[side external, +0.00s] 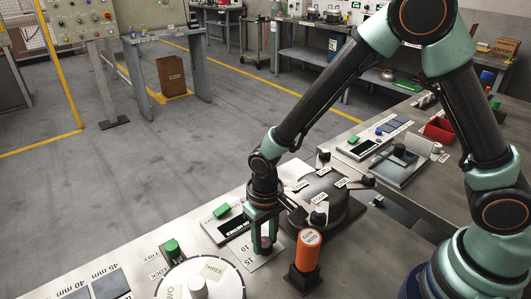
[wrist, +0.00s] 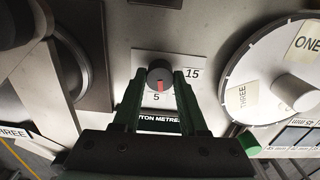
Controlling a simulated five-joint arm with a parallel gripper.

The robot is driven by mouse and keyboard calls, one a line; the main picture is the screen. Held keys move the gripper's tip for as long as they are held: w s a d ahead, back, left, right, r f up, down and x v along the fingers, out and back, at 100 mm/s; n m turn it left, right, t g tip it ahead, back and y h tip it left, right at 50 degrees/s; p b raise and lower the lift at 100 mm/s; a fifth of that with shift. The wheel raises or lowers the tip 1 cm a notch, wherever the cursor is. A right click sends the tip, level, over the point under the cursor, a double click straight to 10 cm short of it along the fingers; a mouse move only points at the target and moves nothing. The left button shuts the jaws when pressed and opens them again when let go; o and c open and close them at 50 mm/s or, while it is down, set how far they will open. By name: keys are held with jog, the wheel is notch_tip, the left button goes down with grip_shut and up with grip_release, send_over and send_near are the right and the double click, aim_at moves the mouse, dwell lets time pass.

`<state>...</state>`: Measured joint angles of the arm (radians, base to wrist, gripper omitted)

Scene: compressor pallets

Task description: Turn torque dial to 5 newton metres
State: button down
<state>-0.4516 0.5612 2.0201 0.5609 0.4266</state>
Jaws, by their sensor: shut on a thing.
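The torque dial (wrist: 159,76) is a dark round knob with a red mark, on a pale plate (wrist: 195,62) printed with numbers. In the wrist view the red mark lies on the side of the knob toward the 5; the 15 is at the upper right. My gripper (wrist: 159,80) has its two green fingers on either side of the dial, shut on it. In the side external view my gripper (side external: 264,238) points down over the plate (side external: 259,256), where 10 and 15 show. The fingers partly hide the dial there.
An orange cylinder (side external: 308,250) stands close right of my gripper. A dark round housing with labelled clamps (side external: 325,195) is behind it. A white numbered disc (side external: 235,278) lies front left. A small panel with a green button (side external: 222,211) is beside the dial.

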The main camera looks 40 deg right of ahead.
aim_at(265, 241)
jog(key=shift+m, duration=1)
jog(key=shift+c, duration=2.2)
grip_release()
notch_tip(265, 241, up, 12)
jog(key=shift+r, duration=0.1)
